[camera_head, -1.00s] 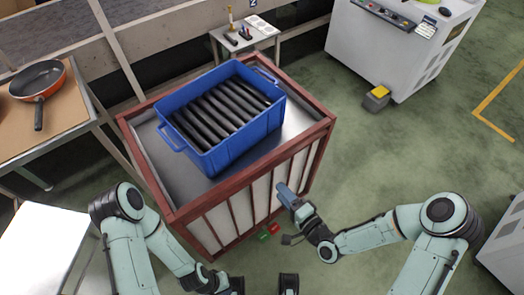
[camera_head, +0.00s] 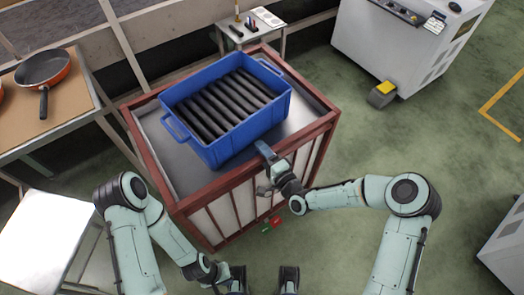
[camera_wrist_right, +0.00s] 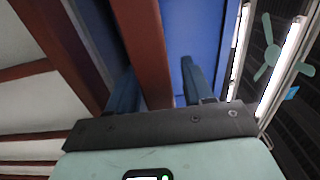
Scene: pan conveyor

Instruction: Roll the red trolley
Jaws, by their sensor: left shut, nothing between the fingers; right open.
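The red trolley (camera_head: 322,121) is a red-framed cart with pale side panels and a grey metal top. It stands in the middle of the head view. My right gripper (camera_head: 266,152) is open at the trolley's near top rail. In the right wrist view, the red rail (camera_wrist_right: 143,40) runs between the two spread fingers of this gripper (camera_wrist_right: 157,85). I cannot tell whether either finger touches the rail. My left gripper (camera_head: 224,284) is low at the bottom edge, short of the trolley, shut and empty; it is only partly visible.
A blue crate (camera_head: 232,148) with several dark bars sits on the trolley. A table with a pan (camera_head: 43,70) is at left, a white surface (camera_head: 40,240) below it. A small table (camera_head: 258,22) and white machine (camera_head: 395,45) stand behind. Green floor right of the trolley is clear.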

